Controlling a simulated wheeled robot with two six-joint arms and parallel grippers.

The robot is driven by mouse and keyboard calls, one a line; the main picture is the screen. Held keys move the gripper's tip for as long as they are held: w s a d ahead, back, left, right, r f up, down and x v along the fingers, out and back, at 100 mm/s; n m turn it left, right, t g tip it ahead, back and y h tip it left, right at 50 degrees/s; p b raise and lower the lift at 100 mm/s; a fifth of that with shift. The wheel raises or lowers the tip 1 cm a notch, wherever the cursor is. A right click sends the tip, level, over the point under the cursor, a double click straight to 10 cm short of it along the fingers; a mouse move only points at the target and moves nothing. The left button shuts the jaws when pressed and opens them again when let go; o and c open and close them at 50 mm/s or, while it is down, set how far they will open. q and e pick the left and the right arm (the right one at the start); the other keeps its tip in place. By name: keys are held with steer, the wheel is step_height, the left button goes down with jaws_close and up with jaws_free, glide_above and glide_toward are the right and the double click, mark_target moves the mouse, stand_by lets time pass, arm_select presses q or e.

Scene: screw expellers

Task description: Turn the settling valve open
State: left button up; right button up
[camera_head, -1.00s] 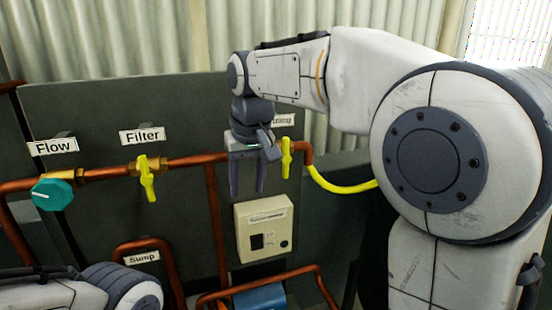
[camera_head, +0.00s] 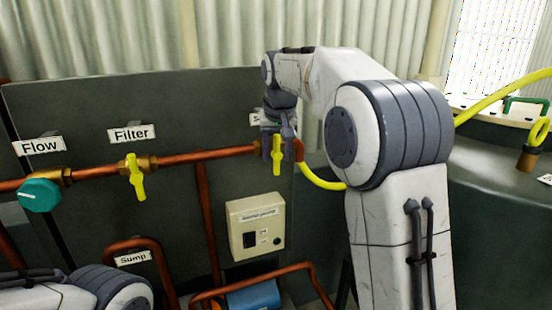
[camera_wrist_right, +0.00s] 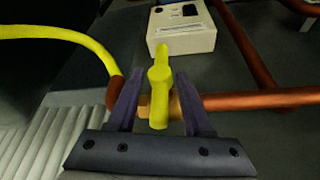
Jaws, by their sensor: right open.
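The settling valve's yellow handle (camera_head: 277,157) is on the copper pipe at the right end of the dark panel. The handle hangs down, across the pipe. Its label is mostly hidden behind my right gripper (camera_head: 277,143). In the right wrist view the yellow handle (camera_wrist_right: 159,88) stands between the two fingers of my right gripper (camera_wrist_right: 155,100). The fingers are open, one on each side, with a gap visible around the handle. My left arm (camera_head: 75,292) shows at the lower left, but its gripper is out of view.
The Filter valve (camera_head: 136,175) and the teal Flow knob (camera_head: 40,194) sit further left on the same pipe. A beige switch box (camera_head: 256,227) is below the settling valve. A yellow hose (camera_head: 320,182) curves away right of it. A blue motor (camera_head: 253,296) is lower down.

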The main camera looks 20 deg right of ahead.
steer(key=shift+x, duration=0.8)
jaws_close()
